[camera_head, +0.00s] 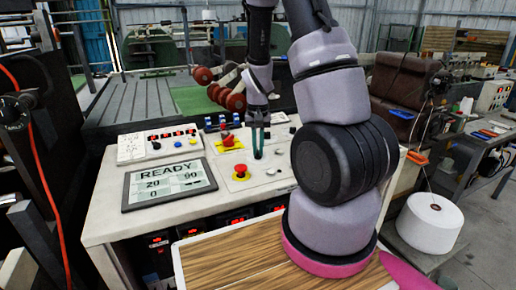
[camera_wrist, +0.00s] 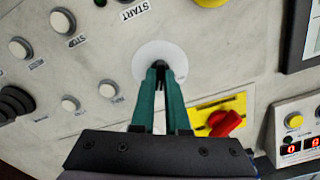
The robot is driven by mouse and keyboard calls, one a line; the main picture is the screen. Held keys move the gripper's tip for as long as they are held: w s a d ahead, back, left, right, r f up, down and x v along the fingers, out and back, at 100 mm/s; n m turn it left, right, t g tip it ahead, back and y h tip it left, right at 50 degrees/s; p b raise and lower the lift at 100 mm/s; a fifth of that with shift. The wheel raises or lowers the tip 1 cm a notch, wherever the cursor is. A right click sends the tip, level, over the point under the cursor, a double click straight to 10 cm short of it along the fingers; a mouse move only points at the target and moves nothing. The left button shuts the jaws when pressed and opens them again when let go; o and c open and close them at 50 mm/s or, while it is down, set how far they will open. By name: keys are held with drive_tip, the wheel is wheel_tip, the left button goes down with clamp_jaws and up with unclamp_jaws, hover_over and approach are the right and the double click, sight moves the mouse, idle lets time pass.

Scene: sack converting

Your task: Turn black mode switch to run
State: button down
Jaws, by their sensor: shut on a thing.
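The black mode switch (camera_wrist: 160,66) sits on a round white plate (camera_wrist: 148,52) on the pale panel in the wrist view. Only a small dark part of it shows between my fingertips. My gripper (camera_wrist: 160,72) is shut on it, with its two green fingers pointing at the plate. The marks around the plate are too small or covered to read, so I cannot tell which position the switch is in.
A red switch on a yellow plate (camera_wrist: 222,120) is close to the right finger in the wrist view. Several small round buttons (camera_wrist: 70,103) lie to the left. In the head view a red emergency button (camera_head: 240,171) and a display reading READY (camera_head: 168,183) are nearby.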

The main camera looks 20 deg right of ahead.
sight(258, 151)
drive_tip(key=shift+m, duration=1.7)
drive_tip(key=c, duration=0.9)
unclamp_jaws()
wheel_tip(258, 151, up, 11)
drive_tip(key=shift+f, duration=0.1)
